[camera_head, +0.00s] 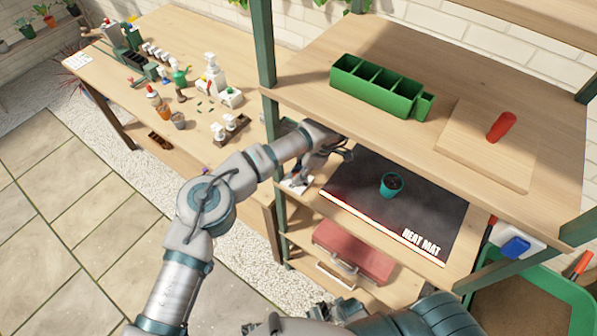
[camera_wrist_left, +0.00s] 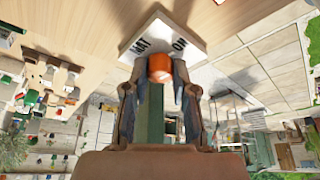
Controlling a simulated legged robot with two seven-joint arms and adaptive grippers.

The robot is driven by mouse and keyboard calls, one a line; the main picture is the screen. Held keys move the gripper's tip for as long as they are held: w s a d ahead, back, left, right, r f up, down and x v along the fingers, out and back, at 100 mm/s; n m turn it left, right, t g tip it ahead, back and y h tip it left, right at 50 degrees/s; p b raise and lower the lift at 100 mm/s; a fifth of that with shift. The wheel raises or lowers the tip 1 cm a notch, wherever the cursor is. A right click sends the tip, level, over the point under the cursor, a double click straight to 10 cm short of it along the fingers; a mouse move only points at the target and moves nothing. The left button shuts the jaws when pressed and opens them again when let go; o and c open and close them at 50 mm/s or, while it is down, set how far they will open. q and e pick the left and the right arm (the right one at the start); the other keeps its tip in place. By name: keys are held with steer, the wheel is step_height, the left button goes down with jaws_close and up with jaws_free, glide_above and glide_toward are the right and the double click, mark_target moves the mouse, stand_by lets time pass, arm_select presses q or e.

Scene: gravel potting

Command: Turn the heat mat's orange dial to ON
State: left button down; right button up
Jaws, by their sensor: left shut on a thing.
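The orange dial (camera_wrist_left: 160,67) sits on a white plate (camera_wrist_left: 167,38) with black lettering, where "MAT" and "ON" can be read. My left gripper (camera_wrist_left: 158,84) has a finger on each side of the dial and is shut on it. In the head view my left gripper (camera_head: 306,172) is at the left end of the middle shelf, over the white plate (camera_head: 294,187), and hides the dial there. The dial's pointing direction cannot be read. The black heat mat (camera_head: 440,212) lies right of it, with a pale front strip that looks reddish. My right gripper (camera_head: 340,309) is low at the bottom, its fingers unclear.
A small teal pot (camera_head: 391,185) with dark soil stands on the mat. The upper shelf holds a green divided tray (camera_head: 376,87) and a board (camera_head: 470,155) with a red object. A red toolbox (camera_head: 352,252) is below. A green shelf post (camera_head: 263,45) stands near my left arm.

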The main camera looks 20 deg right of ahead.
arm_select(q)
steer(key=shift+r, duration=0.1)
steer(key=c, duration=1.2)
jaws_free()
steer(key=shift+w+d, duration=0.1)
steer(key=shift+d, duration=0.15)
